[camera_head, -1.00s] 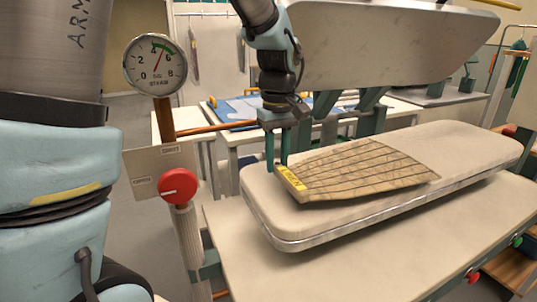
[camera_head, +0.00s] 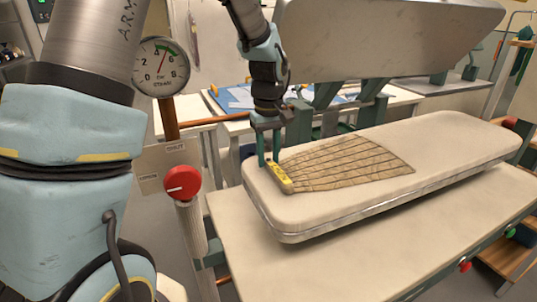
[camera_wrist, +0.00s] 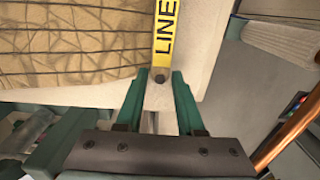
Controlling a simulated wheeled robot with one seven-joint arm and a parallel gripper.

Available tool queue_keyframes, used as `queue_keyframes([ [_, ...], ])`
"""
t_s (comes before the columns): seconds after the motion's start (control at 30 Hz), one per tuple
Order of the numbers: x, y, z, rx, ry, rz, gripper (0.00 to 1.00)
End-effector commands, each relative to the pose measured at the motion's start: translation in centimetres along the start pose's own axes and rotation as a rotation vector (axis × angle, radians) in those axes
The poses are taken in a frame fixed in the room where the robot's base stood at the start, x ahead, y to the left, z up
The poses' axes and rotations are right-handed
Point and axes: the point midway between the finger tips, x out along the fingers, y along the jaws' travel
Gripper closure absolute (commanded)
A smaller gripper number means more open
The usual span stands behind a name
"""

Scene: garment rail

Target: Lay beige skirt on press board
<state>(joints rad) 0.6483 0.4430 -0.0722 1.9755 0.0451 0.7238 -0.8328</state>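The beige skirt (camera_head: 345,165) lies spread flat on the pale padded press board (camera_head: 440,185), with dark pleat lines fanning to the right. Its narrow end has a yellow strip (camera_head: 279,176) with black lettering, which also shows in the wrist view (camera_wrist: 166,35). My gripper (camera_head: 269,160) points down at the left end of the board. In the wrist view, my gripper's green fingers (camera_wrist: 161,78) stand on both sides of the strip's near end, close against it. They appear shut on it, though the contact is partly hidden.
The raised press head (camera_head: 390,40) hangs behind and above the board. A pressure gauge (camera_head: 161,67) and a red knob (camera_head: 181,183) stand at the left. A worktable with blue sheets (camera_head: 235,97) is behind. The board's right end is bare.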

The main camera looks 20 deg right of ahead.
Motion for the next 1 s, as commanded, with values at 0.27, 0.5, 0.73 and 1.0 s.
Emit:
queue_keyframes([
  [0.27, 0.0, 0.0, 0.0, 0.0, 0.0, 0.0, 0.41],
  [0.5, -0.5, 0.0, 0.0, 0.0, 0.001, 0.001, 0.41],
  [0.73, -4.2, 0.1, -0.1, 0.0, 0.004, 0.005, 0.41],
  [1.0, -9.6, 0.1, 0.0, 0.001, 0.004, 0.004, 0.41],
])
